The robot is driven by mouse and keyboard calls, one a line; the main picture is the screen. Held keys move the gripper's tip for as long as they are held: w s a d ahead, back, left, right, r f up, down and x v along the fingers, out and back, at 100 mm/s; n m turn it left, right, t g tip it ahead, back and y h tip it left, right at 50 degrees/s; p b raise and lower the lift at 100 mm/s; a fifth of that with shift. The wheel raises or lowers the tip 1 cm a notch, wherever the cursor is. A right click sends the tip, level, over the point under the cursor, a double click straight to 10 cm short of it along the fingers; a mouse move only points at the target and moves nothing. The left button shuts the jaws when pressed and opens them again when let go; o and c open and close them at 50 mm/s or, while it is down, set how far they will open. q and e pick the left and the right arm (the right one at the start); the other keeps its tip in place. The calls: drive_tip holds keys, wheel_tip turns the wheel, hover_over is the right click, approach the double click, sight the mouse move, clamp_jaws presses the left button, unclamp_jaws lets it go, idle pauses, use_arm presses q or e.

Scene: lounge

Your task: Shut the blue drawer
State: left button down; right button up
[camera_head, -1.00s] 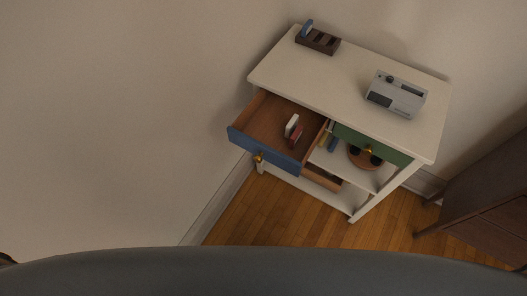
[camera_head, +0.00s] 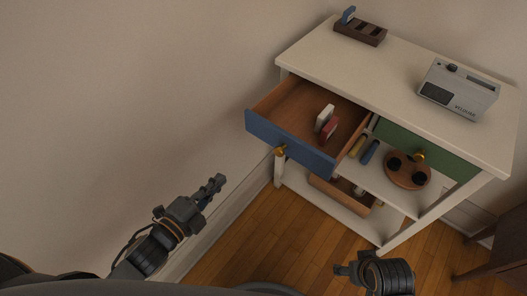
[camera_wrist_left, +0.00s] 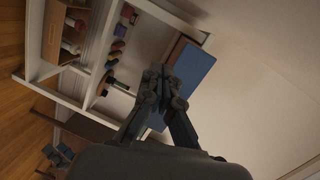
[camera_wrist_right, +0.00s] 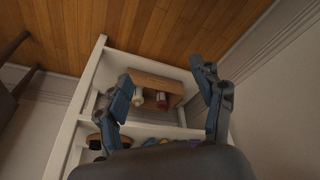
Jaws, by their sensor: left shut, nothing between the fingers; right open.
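The blue drawer (camera_head: 290,143) is pulled out from the upper left of the white cabinet (camera_head: 395,85). In the left wrist view the blue front (camera_wrist_left: 194,74) shows beyond the fingers. My right gripper (camera_head: 340,270) is low in front of the cabinet. In the right wrist view its fingers (camera_wrist_right: 162,85) are spread apart with nothing held.
A green drawer (camera_head: 425,150) is closed at the right. Below are a shelf with a round wooden tray (camera_head: 408,172) and a wooden box (camera_head: 342,193). A grey radio (camera_head: 459,89) and a dark rack (camera_head: 360,34) stand on top. The wall is close at the left.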

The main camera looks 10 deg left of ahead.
use_arm(q)
drive_tip(key=s+d+r+m+h+b, duration=0.1)
drive_tip(key=s+d+r+m+h, duration=0.15)
drive_tip(key=r, duration=0.35)
drive_tip(key=b, duration=0.2)
approach(271, 131)
drive_tip(key=shift+m+t, duration=0.35)
drive_tip(key=shift+t, duration=0.05)
drive_tip(key=x, duration=0.4)
drive_tip(key=f+x, duration=0.1)
drive_tip(key=x, duration=0.1)
drive_tip(key=shift+d, duration=0.15)
drive_tip(key=shift+w+d, duration=0.25)
drive_tip(key=shift+w, duration=0.1)
use_arm(e)
drive_tip(key=v, duration=0.5)
drive_tip(key=shift+s+d+r, duration=0.1)
drive_tip(key=shift+r, duration=0.05)
use_arm(q)
drive_tip(key=shift+r, duration=0.1)
